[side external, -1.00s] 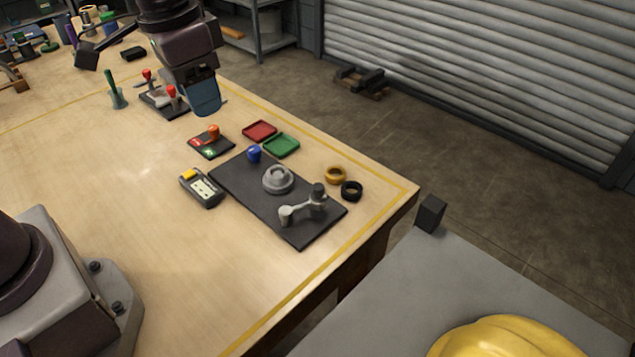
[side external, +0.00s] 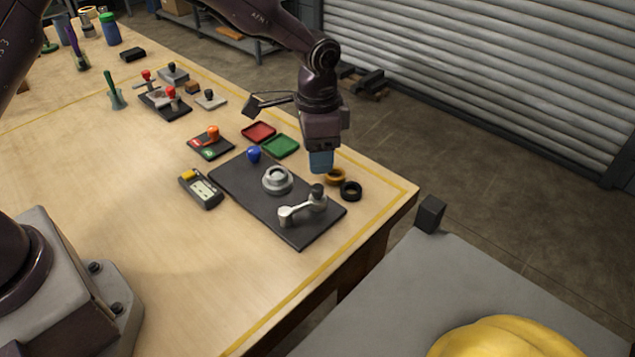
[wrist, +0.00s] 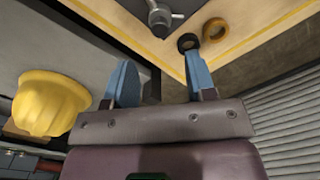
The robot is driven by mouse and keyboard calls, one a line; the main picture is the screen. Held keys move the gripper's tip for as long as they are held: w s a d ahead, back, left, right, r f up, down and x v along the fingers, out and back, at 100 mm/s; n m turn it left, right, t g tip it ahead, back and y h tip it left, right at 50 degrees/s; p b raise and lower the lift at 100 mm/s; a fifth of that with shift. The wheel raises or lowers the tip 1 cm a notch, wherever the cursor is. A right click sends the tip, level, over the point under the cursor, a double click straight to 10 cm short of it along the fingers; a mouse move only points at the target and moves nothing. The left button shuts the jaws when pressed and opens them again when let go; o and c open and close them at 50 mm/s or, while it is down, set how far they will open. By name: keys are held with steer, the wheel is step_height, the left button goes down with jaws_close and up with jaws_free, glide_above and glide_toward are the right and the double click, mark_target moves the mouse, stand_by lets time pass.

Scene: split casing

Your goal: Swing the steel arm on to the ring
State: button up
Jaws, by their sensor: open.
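The steel arm (side external: 300,209) is a short bar with a round boss at its left end and a dark-topped pivot post (side external: 317,193) at its right. It lies over the near right part of the dark board (side external: 250,198), its free end pointing away from the grey stepped ring (side external: 277,181) in the board's middle. In the wrist view, part of the steel arm (wrist: 166,17) shows at the top edge. My gripper (side external: 321,165) is open and empty, with blue fingers, in the air beyond the steel arm. Its fingers (wrist: 160,78) hold nothing in the wrist view.
A brass ring (side external: 336,177) and a black ring (side external: 351,191) lie on the table right of the board, close to my gripper in the picture. Green (side external: 281,146) and red trays lie behind. A yellow-buttoned meter (side external: 201,190) lies left.

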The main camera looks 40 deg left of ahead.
mark_target(317, 187)
step_height(317, 187, down, 8)
steer(key=shift+r, duration=0.1)
steer(key=shift+c, duration=0.5)
jaws_close()
